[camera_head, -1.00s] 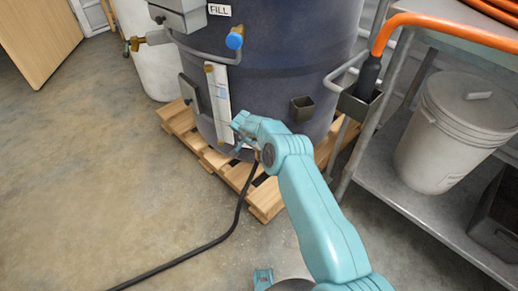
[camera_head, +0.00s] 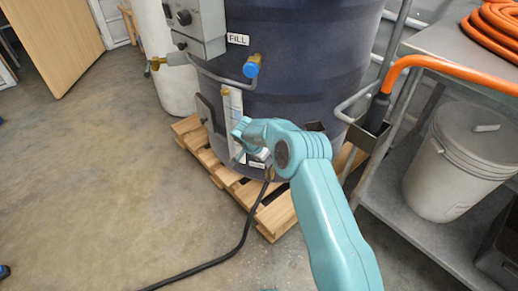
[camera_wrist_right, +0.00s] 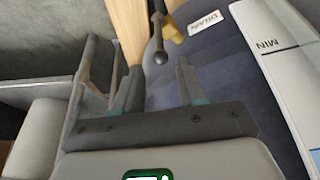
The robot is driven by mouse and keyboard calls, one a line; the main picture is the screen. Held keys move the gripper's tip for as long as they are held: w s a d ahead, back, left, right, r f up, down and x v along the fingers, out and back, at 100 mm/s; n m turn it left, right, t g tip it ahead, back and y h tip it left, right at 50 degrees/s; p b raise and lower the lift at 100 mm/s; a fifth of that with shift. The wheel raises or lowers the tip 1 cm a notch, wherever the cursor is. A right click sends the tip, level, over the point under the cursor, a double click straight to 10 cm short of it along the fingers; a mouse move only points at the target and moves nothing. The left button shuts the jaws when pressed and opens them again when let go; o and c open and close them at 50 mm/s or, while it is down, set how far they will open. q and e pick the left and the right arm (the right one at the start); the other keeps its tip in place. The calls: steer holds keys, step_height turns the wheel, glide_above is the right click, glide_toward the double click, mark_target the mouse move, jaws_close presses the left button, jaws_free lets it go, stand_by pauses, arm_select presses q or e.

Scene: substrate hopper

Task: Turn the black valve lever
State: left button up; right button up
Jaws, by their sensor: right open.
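The black valve lever (camera_wrist_right: 158,30) shows in the right wrist view as a dark rod with a round knob, in front of a brass fitting (camera_wrist_right: 175,32) and beside a DRAIN label (camera_wrist_right: 208,20). My right gripper (camera_wrist_right: 158,66) is open and empty, with the knob at the gap between its fingertips; contact cannot be told. In the head view, my right gripper (camera_head: 240,138) is low at the front of the dark blue tank (camera_head: 300,70), and I cannot make out the lever there. My left gripper is not in view.
The tank stands on a wooden pallet (camera_head: 272,215). A black hose (camera_head: 235,248) runs from the drain fitting across the floor. A white sight gauge (camera_head: 232,105) is beside the gripper. A metal shelf (camera_head: 400,205) with a white bucket (camera_head: 455,165) stands right.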

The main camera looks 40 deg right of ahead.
steer(key=p+v, duration=0.1)
steer(key=v, duration=0.4)
steer(key=shift+s+a+r, duration=0.1)
steer(key=shift+a+r, duration=0.05)
steer(key=shift+r, duration=0.1)
stand_by(0.3)
